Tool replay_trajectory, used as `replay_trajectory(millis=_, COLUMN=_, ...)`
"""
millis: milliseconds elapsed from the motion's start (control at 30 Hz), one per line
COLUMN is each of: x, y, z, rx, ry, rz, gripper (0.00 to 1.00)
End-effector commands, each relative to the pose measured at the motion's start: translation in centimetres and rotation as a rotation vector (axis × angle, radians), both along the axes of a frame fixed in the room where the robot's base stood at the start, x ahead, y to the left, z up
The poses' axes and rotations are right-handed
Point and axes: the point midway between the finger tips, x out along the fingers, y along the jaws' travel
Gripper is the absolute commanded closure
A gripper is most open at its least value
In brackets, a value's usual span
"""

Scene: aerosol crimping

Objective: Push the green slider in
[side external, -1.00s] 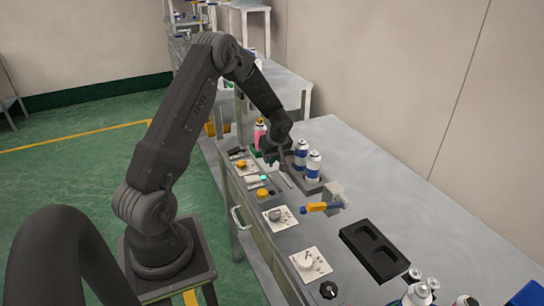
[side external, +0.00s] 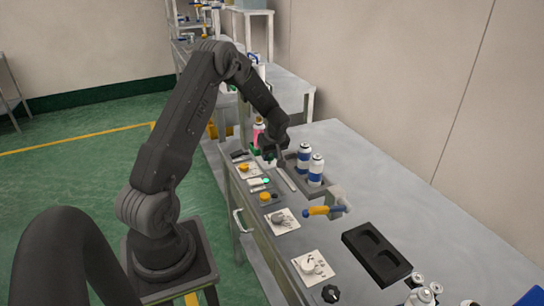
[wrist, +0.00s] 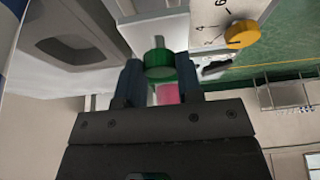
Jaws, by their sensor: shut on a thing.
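The green slider knob (wrist: 160,66) is a round green piece on a grey rod in the wrist view. The rod runs into a white block. My gripper (wrist: 160,78) has its two dark fingers on either side of the knob and is shut on it. In the side external view my gripper (side external: 268,155) is low over the far left part of the bench. There the knob is mostly hidden by my gripper, with only small green patches showing.
A pink can (side external: 259,133) stands just behind my gripper. Two blue-and-white cans (side external: 316,169) stand to its right. A panel with a yellow knob (wrist: 242,34) is close by. An orange-and-blue tool (side external: 322,210) and a black tray (side external: 377,251) lie nearer the camera.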

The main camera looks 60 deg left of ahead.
Motion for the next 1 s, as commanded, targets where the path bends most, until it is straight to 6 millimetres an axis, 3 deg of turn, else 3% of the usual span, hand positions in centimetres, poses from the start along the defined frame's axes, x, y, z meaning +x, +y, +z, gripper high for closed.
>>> replay_trajectory(millis=200, x=0.0, y=0.7, z=0.1, rx=0.010, ry=-0.008, rz=-0.001, gripper=1.00)
replay_trajectory(millis=233, x=0.0, y=0.7, z=0.1, rx=0.011, ry=-0.007, rz=-0.001, gripper=0.65)
replay_trajectory(millis=467, x=0.0, y=0.5, z=0.1, rx=0.008, ry=-0.005, rz=-0.001, gripper=0.43)
replay_trajectory(millis=767, x=0.0, y=0.3, z=0.3, rx=0.007, ry=-0.005, rz=-0.001, gripper=0.41)
replay_trajectory(millis=1000, x=0.1, y=-1.1, z=3.6, rx=0.009, ry=-0.008, rz=-0.002, gripper=0.41)
